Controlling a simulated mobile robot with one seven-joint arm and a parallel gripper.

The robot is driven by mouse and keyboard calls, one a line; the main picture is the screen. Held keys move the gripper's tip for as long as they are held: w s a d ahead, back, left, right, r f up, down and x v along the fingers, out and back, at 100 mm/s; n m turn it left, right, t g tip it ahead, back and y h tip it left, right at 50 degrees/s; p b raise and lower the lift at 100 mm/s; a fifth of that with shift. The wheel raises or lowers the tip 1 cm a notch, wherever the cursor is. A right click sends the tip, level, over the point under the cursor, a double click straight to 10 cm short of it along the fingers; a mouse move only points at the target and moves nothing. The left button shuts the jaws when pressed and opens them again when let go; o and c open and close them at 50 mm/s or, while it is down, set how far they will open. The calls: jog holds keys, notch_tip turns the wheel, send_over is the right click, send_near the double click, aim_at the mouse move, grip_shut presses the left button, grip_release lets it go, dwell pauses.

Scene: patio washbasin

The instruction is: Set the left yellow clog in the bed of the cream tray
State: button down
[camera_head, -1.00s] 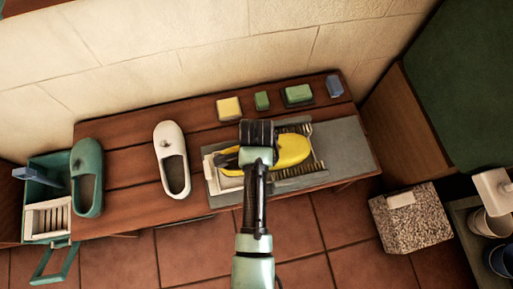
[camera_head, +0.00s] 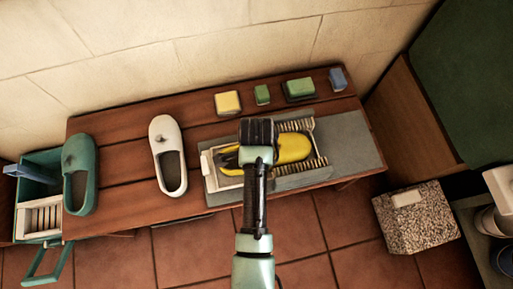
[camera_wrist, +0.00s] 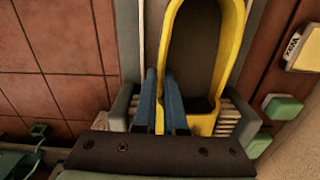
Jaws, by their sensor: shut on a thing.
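The yellow clog (camera_head: 293,149) is over the bed of the cream tray (camera_head: 209,174), lengthwise between its two bristle rows. I cannot tell whether its sole touches the bed. In the wrist view the clog (camera_wrist: 228,45) shows its dark open inside, and the cream tray's bristles (camera_wrist: 229,112) show beside it. My gripper (camera_wrist: 168,75) is shut on the clog's side wall, with one blue finger on each side of it. In the head view my gripper (camera_head: 257,152) hides the clog's middle and part of the tray.
A white clog (camera_head: 168,135) and a green clog (camera_head: 79,155) stand left on the wooden bench (camera_head: 120,170). A teal crate (camera_head: 40,165) is at far left. A grey mat (camera_head: 350,140) lies beneath the tray.

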jog(key=c, duration=0.9)
grip_release()
notch_tip(320, 180, up, 13)
jog(key=p, duration=0.5)
